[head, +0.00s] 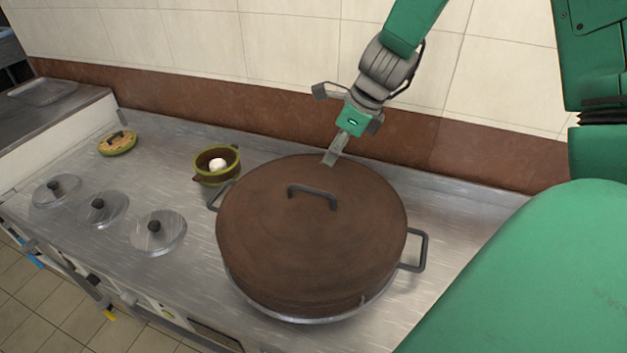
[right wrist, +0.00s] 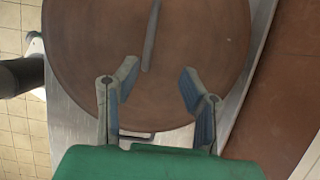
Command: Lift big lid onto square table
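The big lid (head: 300,235) is round and brown and sits on a wide pot with metal side handles (head: 417,252). Its dark bar handle (head: 313,194) stands up on top. My right gripper (head: 333,158) is over the lid's far edge, beyond the bar handle. In the right wrist view my right gripper (right wrist: 158,78) has its fingers spread and empty above the lid (right wrist: 95,45), with the bar handle (right wrist: 151,38) ahead of the fingertips. My left gripper is not in view. I cannot make out a square table.
A small green-rimmed pot (head: 217,168) with something white inside stands left of the big pot. A small green-rimmed lid (head: 118,143) lies farther left. A tiled wall (head: 270,55) stands behind.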

